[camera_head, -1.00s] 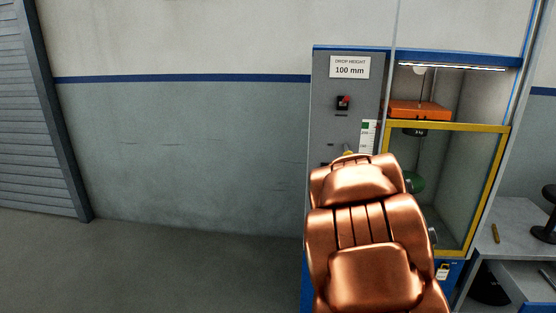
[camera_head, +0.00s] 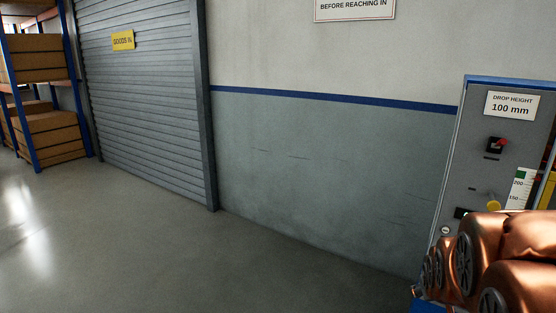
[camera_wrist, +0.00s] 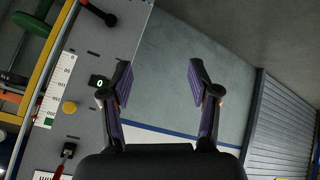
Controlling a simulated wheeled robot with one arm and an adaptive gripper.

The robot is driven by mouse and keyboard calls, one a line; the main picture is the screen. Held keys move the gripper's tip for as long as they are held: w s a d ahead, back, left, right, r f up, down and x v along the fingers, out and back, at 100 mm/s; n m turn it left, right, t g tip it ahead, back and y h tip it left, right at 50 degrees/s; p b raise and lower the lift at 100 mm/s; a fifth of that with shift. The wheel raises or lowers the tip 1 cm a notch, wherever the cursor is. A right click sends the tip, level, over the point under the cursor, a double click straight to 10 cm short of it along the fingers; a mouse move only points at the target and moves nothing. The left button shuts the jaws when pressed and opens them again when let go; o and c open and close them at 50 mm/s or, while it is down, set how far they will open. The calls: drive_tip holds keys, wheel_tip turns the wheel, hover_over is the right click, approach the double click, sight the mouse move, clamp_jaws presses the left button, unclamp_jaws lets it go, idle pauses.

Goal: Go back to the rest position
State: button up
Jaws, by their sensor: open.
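My gripper (camera_wrist: 158,84) shows in the wrist view with its two fingers wide apart and nothing between them. Behind the fingers are the grey wall and the floor. The grey control panel of the drop-test machine (camera_wrist: 105,45) is close beside the left finger in that view. In the head view my copper-coloured arm covers the lower right corner, in front of the machine's panel (camera_head: 470,160). The gripper itself does not show in the head view. The panel bears a "DROP HEIGHT 100 mm" sign (camera_head: 512,104), a red-handled switch (camera_head: 496,145) and a yellow knob (camera_head: 493,205).
A grey roller door (camera_head: 140,100) with a "GOODS IN" sign (camera_head: 122,40) stands at the left. Shelving with cardboard boxes (camera_head: 50,135) is at the far left. The floor (camera_head: 150,240) at left and centre is clear. A yellow frame (camera_wrist: 40,75) edges the machine's opening.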

drive_tip(key=s+a+g+y, duration=0.2)
drive_tip(key=s+a+g, duration=0.2)
drive_tip(key=s+a, duration=0.6)
drive_tip(key=s+a+n+g+y+p, duration=0.1)
drive_tip(key=s+a+g, duration=0.3)
drive_tip(key=s+a, duration=0.6)
drive_tip(key=s+y, duration=0.1)
drive_tip(key=s, duration=0.5)
drive_tip(key=shift+s+f+g+y, duration=0.3)
drive_tip(key=shift+s+f+g, duration=0.05)
drive_tip(key=shift+g, duration=0.05)
drive_tip(key=shift+c, duration=0.4)
